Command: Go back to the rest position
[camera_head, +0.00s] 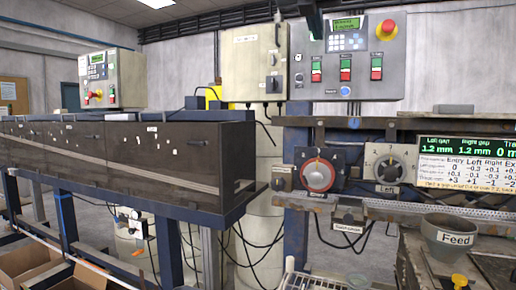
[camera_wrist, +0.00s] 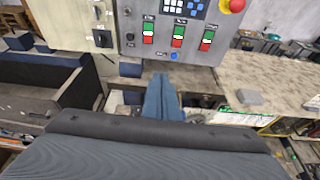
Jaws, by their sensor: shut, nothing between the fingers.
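My gripper (camera_wrist: 161,82) shows in the wrist view as two blue fingers side by side, shut and empty. It points toward the control panel (camera_wrist: 178,30) and touches nothing that I can see. In the head view the same grey control panel (camera_head: 352,75) is on the right, with a red stop button, a small green display and red and green switches.
Dials, a red-ringed one (camera_head: 318,175) and a white one marked Left (camera_head: 390,168), sit below the panel. A gap display (camera_head: 466,163) and a grey Feed cup (camera_head: 450,237) are at right. A long dark machine housing (camera_head: 130,160) fills the left. Open cardboard boxes (camera_head: 75,280) lie lower left.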

